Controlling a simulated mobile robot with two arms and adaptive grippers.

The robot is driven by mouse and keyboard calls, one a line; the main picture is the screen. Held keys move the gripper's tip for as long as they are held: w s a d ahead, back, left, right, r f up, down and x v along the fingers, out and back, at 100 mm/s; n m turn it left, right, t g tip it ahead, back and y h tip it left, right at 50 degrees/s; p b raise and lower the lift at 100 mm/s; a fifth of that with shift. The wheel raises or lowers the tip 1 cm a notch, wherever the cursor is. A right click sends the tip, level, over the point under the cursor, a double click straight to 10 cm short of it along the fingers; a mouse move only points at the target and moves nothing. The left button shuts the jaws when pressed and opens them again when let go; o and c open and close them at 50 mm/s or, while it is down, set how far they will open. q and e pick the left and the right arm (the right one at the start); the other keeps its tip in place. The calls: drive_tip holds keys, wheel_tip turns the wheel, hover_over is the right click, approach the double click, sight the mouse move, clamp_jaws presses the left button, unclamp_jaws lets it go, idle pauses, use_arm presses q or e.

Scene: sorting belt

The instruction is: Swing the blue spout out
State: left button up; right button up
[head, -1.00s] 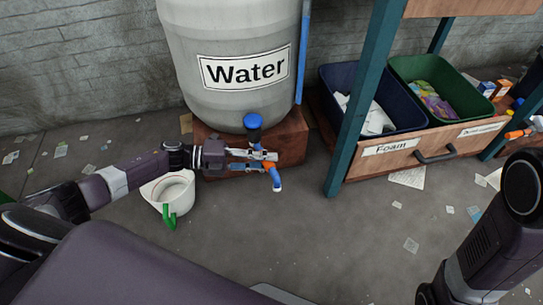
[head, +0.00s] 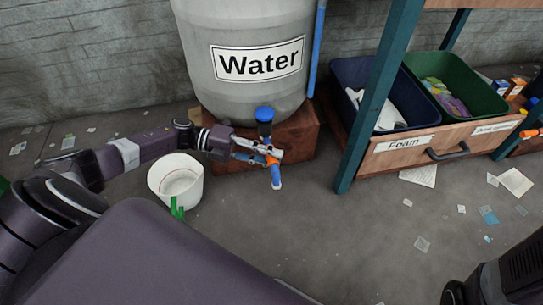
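The blue spout (head: 276,177) hangs low at the front of the grey water barrel (head: 205,60), below a blue knob (head: 264,114). It points down and slightly right, with an orange part at its upper end and a pale tip. My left gripper (head: 268,156) reaches in from the left. Its two fingers stand a little apart at the spout's upper end, next to the orange part. They partly cover it, so I cannot tell whether they grip it. My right gripper is out of view; only part of my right arm shows at the lower right.
A white bucket (head: 160,187) with a green part stands on the floor left of the spout. A wooden block (head: 300,141) is under the barrel. A teal-framed shelf (head: 361,130) with blue and green bins is at right. The floor in front has scattered paper.

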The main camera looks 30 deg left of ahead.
use_arm(q)
drive_tip(key=o, duration=0.4)
drive_tip(key=shift+o, duration=0.2)
drive_tip(key=v, duration=1.2)
